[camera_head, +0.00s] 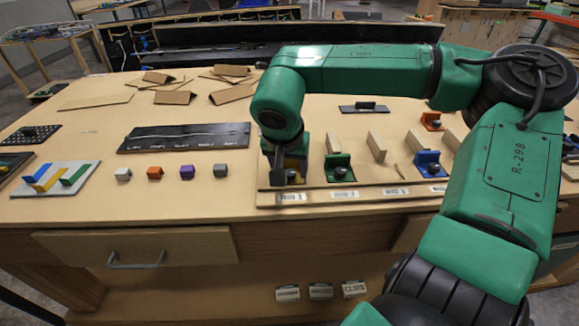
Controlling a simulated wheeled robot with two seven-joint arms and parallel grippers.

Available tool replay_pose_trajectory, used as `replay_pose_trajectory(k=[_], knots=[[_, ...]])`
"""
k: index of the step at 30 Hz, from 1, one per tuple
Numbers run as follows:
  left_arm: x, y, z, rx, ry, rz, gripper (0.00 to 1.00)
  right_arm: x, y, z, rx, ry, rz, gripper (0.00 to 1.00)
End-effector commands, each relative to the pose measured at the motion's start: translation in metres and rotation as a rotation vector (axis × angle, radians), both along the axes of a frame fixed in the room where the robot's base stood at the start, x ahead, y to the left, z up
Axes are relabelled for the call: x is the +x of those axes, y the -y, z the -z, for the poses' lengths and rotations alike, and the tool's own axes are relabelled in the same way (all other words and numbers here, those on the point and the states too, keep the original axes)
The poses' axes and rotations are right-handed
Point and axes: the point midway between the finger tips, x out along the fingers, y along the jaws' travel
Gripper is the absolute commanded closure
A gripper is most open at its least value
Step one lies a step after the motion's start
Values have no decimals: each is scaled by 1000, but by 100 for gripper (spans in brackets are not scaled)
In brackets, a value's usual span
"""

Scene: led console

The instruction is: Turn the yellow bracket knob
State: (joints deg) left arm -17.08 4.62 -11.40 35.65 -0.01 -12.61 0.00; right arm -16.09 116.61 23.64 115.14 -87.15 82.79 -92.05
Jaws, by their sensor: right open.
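The yellow bracket (299,165) stands at the left end of the wooden console board (370,197), mostly hidden behind my right gripper. A dark knob (293,179) shows at its front. My right gripper (284,177) points down right over the yellow bracket and its knob, with its jaws open. I cannot tell whether its fingers touch the knob. A green bracket (339,164) with a dark knob stands just to the right on the same board. A blue bracket (428,161) stands farther right. My left gripper is out of view.
An orange bracket (432,121) stands behind the blue one. Small cubes, including a purple cube (187,172), sit left of the board, before a black labelled panel (184,137). Cardboard pieces (175,97) lie at the back. My right arm covers the right side.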

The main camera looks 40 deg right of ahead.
Motion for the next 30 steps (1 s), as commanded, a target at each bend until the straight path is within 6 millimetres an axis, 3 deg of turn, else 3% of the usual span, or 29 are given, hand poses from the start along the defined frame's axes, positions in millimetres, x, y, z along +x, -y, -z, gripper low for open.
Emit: replay_pose_trajectory(k=[2, 3, 7, 8, 30], knots=[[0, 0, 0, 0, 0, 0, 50, 0, 0, 0, 0, 0, 0, 38], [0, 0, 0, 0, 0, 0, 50, 0, 0, 0, 0, 0, 0, 46], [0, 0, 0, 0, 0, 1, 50, 0, 0, 0, 0, 0, 0, 96], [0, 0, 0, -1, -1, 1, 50, 0, 0, 0, 0, 0, 0, 100], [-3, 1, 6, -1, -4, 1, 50, 1, 0, 0, -2, -1, 67, 100]])
